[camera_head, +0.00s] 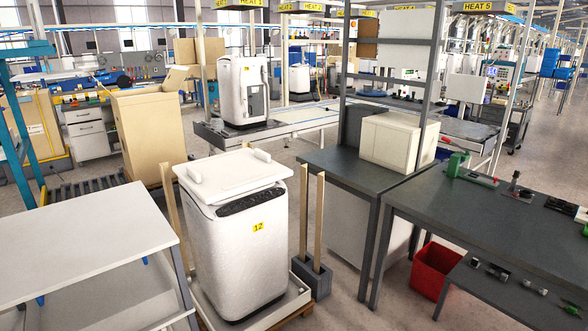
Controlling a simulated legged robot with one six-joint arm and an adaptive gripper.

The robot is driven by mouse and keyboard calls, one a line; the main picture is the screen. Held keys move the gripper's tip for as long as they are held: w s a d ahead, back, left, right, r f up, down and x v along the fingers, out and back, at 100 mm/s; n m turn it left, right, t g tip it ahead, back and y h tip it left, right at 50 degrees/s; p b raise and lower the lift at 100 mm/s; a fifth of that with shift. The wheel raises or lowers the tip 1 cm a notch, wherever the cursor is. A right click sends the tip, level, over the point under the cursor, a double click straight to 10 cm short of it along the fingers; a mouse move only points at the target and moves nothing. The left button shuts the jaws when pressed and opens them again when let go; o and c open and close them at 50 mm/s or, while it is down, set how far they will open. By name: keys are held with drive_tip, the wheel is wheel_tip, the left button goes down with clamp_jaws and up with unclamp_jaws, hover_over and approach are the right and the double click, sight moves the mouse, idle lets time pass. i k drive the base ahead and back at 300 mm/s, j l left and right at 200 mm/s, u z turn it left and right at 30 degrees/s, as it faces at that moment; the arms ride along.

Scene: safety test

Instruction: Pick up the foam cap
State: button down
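A white, flat cap with raised blocks on top, which looks like the foam cap (225,177), lies on top of a white appliance (238,262). The appliance stands upright in the front middle, with a dark panel along its upper front and a yellow label marked 12. The cap sits slightly askew and overhangs the appliance's left side. My gripper is not in view, so its distance from the cap cannot be told.
A white table (75,240) stands at the left. Wooden posts (303,212) rise close around the appliance. Dark workbenches (500,215) with tools stand at the right, with a red bin (433,270) below. A tall cardboard box (150,130) stands behind.

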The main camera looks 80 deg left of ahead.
sight(213, 179)
drive_tip(key=u, duration=2.95)
drive_tip(key=i+u, duration=0.25)
drive_tip(key=i+l+u, duration=0.15)
drive_tip(key=i, duration=0.5)
drive_tip(key=i+l+u, duration=0.2)
drive_tip(key=i, duration=0.4)
drive_tip(key=i+l+u, duration=0.15)
drive_tip(key=i+l, duration=0.3)
drive_tip(key=i, duration=0.15)
drive_tip(key=i+l+u, duration=0.2)
drive_tip(key=i+l, duration=0.2)
drive_tip(key=i, duration=0.2)
